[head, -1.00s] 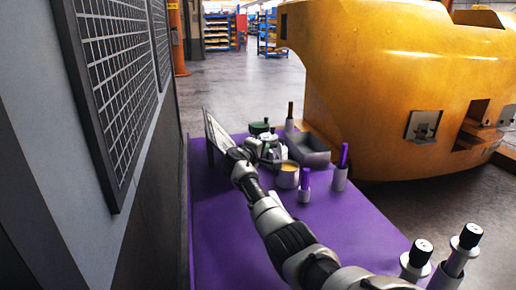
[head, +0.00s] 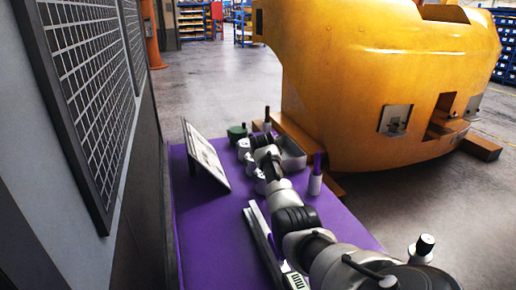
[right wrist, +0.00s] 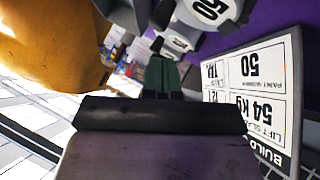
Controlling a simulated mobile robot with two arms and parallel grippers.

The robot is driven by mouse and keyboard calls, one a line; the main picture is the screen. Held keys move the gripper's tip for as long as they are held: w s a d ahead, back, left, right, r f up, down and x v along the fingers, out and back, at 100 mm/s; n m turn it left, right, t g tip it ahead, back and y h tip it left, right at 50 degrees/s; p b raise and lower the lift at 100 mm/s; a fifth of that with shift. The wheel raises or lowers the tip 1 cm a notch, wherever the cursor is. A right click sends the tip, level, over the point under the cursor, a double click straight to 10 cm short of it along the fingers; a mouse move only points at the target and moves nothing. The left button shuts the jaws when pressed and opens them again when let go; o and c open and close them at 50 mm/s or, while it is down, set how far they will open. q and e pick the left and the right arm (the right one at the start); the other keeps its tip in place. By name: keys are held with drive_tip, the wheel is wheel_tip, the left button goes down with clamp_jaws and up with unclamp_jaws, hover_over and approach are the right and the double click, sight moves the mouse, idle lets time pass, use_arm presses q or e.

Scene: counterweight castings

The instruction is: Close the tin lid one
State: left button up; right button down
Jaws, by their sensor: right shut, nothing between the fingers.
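My right arm reaches from the bottom right across the purple table (head: 205,235) in the head view. My left gripper is in neither view.
A tilted sign board (head: 206,156) stands at the table's left; a grey tray (head: 293,155) and a purple-handled tool in a holder (head: 316,178) are at the right. A silvery bar (head: 262,240) lies near the front. A big yellow casting (head: 350,90) stands beyond.

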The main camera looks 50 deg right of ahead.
drive_tip(key=shift+s+d+f+m+t+y, duration=0.15)
drive_tip(key=shift+s+d+f+m+y, duration=0.05)
drive_tip(key=shift+d+y, duration=0.15)
drive_tip(key=shift+s+d+f+m+t+y, duration=0.15)
drive_tip(key=shift+d+m+y, duration=0.05)
drive_tip(key=shift+d+y, duration=0.1)
drive_tip(key=shift+s+d+f+m+t+y, duration=0.3)
drive_tip(key=shift+d+f+m+y, duration=0.1)
drive_tip(key=shift+d+f+y, duration=0.2)
drive_tip(key=shift+s+d+f+b, duration=0.15)
drive_tip(key=shift+d+f+b, duration=0.1)
drive_tip(key=shift+f+b, duration=0.2)
drive_tip(key=shift+r, duration=0.1)
drive_tip(key=shift+r+p, duration=1.25)
drive_tip(key=d+r+p+v, duration=0.1)
drive_tip(key=v, duration=1.1)
drive_tip(key=shift+w+d+r+p, duration=0.25)
drive_tip(key=shift+w+d+p, duration=0.05)
drive_tip(key=shift+w, duration=0.1)
